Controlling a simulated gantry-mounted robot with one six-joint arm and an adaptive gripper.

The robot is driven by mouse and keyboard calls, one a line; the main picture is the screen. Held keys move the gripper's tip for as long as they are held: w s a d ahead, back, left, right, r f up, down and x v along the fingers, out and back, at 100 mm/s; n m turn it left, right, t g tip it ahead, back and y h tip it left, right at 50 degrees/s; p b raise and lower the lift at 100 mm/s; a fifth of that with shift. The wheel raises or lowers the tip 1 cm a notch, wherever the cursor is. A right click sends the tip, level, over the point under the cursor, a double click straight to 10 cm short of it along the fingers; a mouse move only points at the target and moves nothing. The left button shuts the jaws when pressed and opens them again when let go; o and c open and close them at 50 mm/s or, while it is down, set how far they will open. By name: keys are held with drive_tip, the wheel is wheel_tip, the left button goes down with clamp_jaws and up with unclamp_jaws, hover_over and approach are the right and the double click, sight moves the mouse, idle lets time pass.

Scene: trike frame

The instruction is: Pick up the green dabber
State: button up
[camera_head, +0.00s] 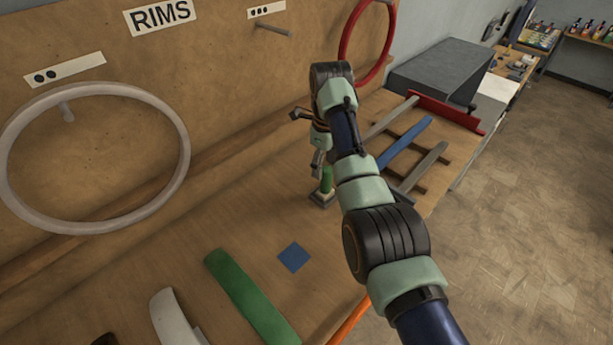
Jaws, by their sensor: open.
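The green dabber (327,181) stands on the wooden workbench, with its green upper part showing above a greyish base (322,198). My gripper (319,165) is just above and beside the dabber's top, pointing down, with its jaws open. My arm comes in from the lower right and partly covers the area right of the dabber. I cannot tell whether the fingers touch the dabber.
A blue square (294,257) and a long green piece (250,300) lie nearer on the bench. A rack with blue (405,142) and red (446,112) bars is to the right. A white rim (178,150) hangs on the back board.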

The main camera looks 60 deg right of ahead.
sight(326, 184)
drive_tip(key=shift+s+f+p, duration=0.15)
drive_tip(key=shift+f, duration=0.55)
drive_tip(key=shift+s+f+p, duration=0.15)
drive_tip(key=shift+f, duration=0.5)
wheel_tip(326, 184, down, 5)
drive_tip(key=shift+f+p, duration=0.15)
drive_tip(key=shift+p, duration=0.7)
clamp_jaws()
